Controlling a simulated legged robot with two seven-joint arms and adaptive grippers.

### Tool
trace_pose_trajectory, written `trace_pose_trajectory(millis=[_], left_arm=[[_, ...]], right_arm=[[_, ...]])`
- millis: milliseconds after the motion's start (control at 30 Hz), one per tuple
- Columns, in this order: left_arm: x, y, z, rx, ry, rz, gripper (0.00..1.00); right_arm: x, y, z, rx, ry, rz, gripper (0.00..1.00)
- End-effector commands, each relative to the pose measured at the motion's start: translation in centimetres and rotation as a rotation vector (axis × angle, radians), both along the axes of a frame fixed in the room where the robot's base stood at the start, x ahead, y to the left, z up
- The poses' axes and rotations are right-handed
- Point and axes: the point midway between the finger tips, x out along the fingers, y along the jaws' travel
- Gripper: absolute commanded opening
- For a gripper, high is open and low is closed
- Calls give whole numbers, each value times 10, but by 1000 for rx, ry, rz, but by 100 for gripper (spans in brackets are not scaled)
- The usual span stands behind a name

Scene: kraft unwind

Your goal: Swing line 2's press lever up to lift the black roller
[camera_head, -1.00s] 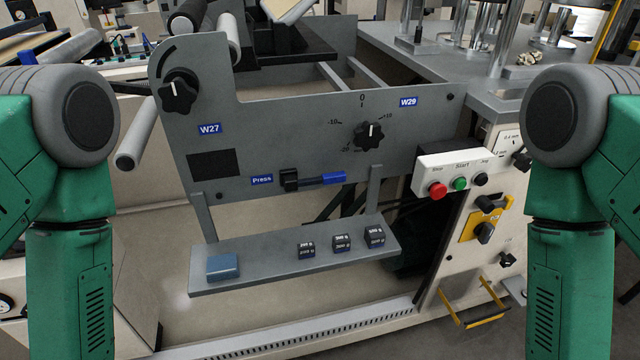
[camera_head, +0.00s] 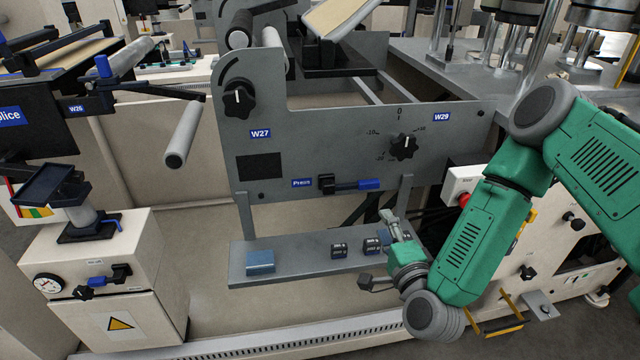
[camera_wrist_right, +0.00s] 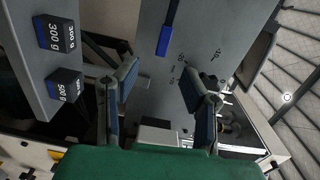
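The Press lever (camera_head: 368,184), with a black pivot and blue handle, lies level, pointing right, on the grey side plate (camera_head: 320,150) beside the Press label (camera_head: 302,183). Its blue end also shows in the right wrist view (camera_wrist_right: 163,40). A dark roller (camera_head: 240,28) shows partly behind the plate's top left; I cannot tell whether it is raised. My right gripper (camera_head: 378,250) is open and empty, below and a little right of the lever, near the shelf's right end. In the wrist view its fingers (camera_wrist_right: 160,76) stand apart, with the handle beyond them. My left gripper is out of view.
A shelf (camera_head: 300,264) under the plate holds a blue block (camera_head: 260,261) and black weights (camera_head: 339,249) close to my right gripper. A button box (camera_head: 462,185) stands behind my right arm.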

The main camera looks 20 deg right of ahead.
Motion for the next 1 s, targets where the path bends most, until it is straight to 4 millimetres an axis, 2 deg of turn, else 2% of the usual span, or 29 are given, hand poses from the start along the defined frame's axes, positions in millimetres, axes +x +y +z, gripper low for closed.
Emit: trace_pose_trajectory(millis=[67,267,700,833,1000], left_arm=[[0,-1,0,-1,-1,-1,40],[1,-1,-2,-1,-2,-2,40],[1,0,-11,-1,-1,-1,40],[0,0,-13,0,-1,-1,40],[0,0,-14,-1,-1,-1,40]], right_arm=[[2,-10,5,20,-35,-28,38],[25,-15,7,23,-44,-31,38],[111,-33,8,17,-40,-30,38],[126,-37,7,20,-39,-28,38],[134,-39,7,20,-38,-27,38]])
